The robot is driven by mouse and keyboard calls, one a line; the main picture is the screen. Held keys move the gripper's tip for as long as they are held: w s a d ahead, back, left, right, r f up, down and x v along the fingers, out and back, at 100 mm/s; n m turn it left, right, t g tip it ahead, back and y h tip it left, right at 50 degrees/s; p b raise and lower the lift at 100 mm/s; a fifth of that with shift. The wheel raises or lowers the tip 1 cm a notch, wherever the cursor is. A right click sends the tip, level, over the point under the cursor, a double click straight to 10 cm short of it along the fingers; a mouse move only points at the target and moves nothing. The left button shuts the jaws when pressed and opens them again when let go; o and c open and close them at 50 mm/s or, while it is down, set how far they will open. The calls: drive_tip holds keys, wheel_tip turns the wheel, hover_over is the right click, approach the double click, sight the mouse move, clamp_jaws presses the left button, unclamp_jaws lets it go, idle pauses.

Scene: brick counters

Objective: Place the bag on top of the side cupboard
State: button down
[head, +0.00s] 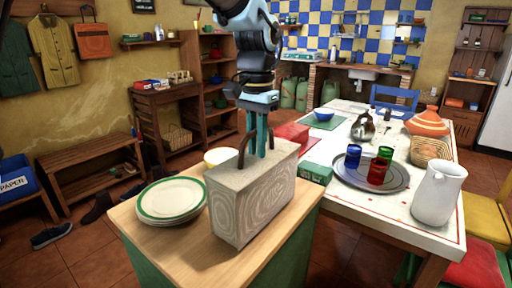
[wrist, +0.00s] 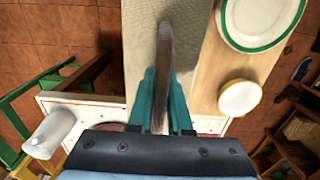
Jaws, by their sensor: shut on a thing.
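The bag (head: 252,202) is a boxy grey-beige bag with a wood-grain pattern and brown handles. It stands upright over the wooden top of a green-sided cupboard (head: 170,262) in the front of the head view. I cannot tell whether its base touches that top. My gripper (head: 262,150) points down from above and is shut on a handle of the bag. In the wrist view, the teal fingers (wrist: 163,105) close around the brown handle (wrist: 163,50), with the bag (wrist: 138,45) below. The bag hides part of the cupboard top.
Stacked green-rimmed plates (head: 172,198) and a cream bowl (head: 219,157) are left of and behind the bag. To the right, a white table (head: 338,215) holds a tray with coloured glasses (head: 377,172), a white jug (head: 437,195) and a kettle (head: 363,127). The cupboard's front left is clear.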

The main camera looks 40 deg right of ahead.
drive_tip(key=shift+f, duration=0.5)
drive_tip(key=c, duration=0.8)
unclamp_jaws()
drive_tip(key=shift+f, duration=0.1)
drive_tip(key=shift+c, duration=0.2)
wheel_tip(320, 180, up, 12)
drive_tip(key=shift+r+b, duration=0.15)
drive_tip(key=shift+b, duration=0.15)
